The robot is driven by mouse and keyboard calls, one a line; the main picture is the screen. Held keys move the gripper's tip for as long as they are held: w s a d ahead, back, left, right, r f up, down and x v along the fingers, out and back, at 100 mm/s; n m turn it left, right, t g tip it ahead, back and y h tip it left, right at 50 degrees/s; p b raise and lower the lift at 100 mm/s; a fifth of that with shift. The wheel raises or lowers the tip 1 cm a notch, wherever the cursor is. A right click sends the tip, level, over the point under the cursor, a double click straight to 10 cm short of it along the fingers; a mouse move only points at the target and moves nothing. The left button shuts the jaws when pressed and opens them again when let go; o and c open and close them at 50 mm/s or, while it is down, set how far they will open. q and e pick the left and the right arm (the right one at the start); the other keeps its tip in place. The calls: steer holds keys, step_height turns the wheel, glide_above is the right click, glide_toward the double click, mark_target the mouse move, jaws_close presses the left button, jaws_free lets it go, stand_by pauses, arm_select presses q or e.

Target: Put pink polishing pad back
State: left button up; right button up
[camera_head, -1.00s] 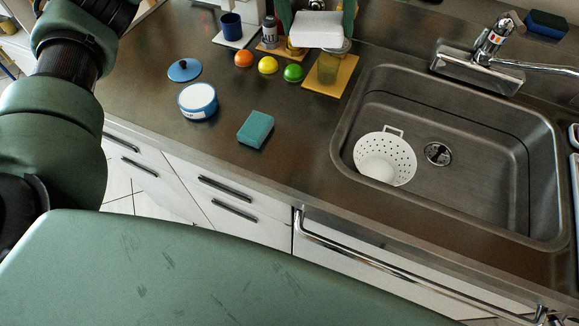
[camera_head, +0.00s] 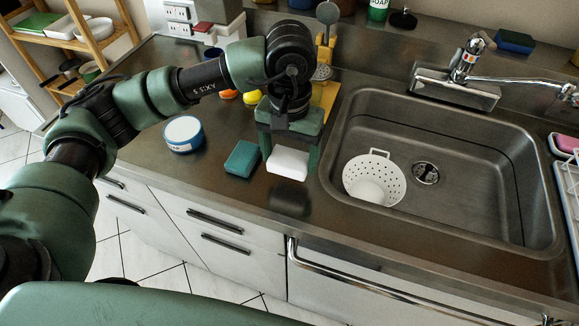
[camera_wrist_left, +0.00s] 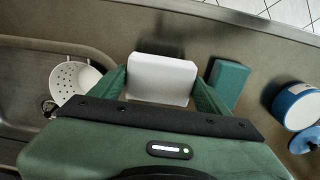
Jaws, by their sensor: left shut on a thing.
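My left gripper (camera_head: 288,150) is shut on a white block (camera_head: 288,163), which sits between its two green fingers. The white block is just right of a teal sponge (camera_head: 242,158) on the counter and looks held a little above the surface. The wrist view shows the white block (camera_wrist_left: 162,80) between the fingers, with the teal sponge (camera_wrist_left: 228,84) beside it. A pink pad-like thing (camera_head: 565,145) is partly in view at the right edge, by the rack; I cannot tell whether it is the polishing pad. My right gripper is not in view.
A blue-and-white round tin (camera_head: 184,134) stands left of the teal sponge. The steel sink (camera_head: 480,205) on the right holds a white colander (camera_head: 373,180). A yellow stand (camera_head: 325,95) is behind my gripper. Counter in front of the blocks is clear.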

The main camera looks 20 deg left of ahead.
mark_target(290, 181)
arm_select(q)
step_height(290, 181, down, 5)
steer(key=shift+r+p, duration=0.1)
steer(key=shift+p, duration=0.35)
steer(key=shift+f, duration=0.2)
steer(key=shift+f, duration=0.1)
steer(key=shift+f, duration=0.1)
steer(key=o, duration=1.2)
